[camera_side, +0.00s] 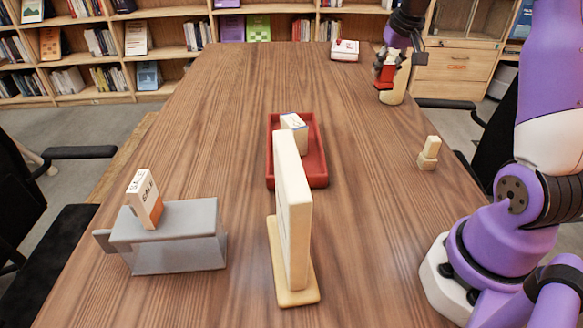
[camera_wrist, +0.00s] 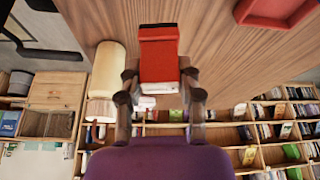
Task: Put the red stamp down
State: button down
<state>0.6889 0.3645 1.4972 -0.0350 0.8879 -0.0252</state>
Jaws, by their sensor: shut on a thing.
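The red stamp (camera_side: 386,73) is a red block held at the far right of the table in the side view. In the wrist view the red stamp (camera_wrist: 159,50) fills the space between the fingers, with a pale face at its lower end. My gripper (camera_side: 389,62) is shut on it; in the wrist view both fingertips of my gripper (camera_wrist: 160,74) press its sides. I cannot tell the stamp's height over the table.
A red tray (camera_side: 320,176) holds a small white box (camera_side: 294,122). A white box with a red top piece (camera_side: 345,50) is at the far edge. A wooden upright board (camera_side: 294,210), a grey stand (camera_side: 180,255) with an orange-white carton (camera_side: 145,198), and small wooden blocks (camera_side: 429,153) stand nearer.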

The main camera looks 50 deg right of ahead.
aim_at(388, 62)
notch_tip(388, 62, up, 3)
jog(key=shift+r, duration=0.15)
jog(key=w+a+n+y, duration=0.1)
jog(key=w+a+n, duration=0.3)
jog(key=a, duration=0.6)
jog(key=s+a+n+y, duration=0.3)
jog(key=a+n, duration=0.6)
jog(key=a, duration=2)
jog(key=s+a+n+g+y, duration=0.25)
jog(key=s+a+n, duration=0.55)
jog(key=s+a, duration=0.85)
jog(key=shift+t, duration=0.35)
jog(key=f, duration=0.5)
jog(key=w+f, duration=0.1)
jog(key=f, duration=1)
jog(key=shift+w, duration=0.2)
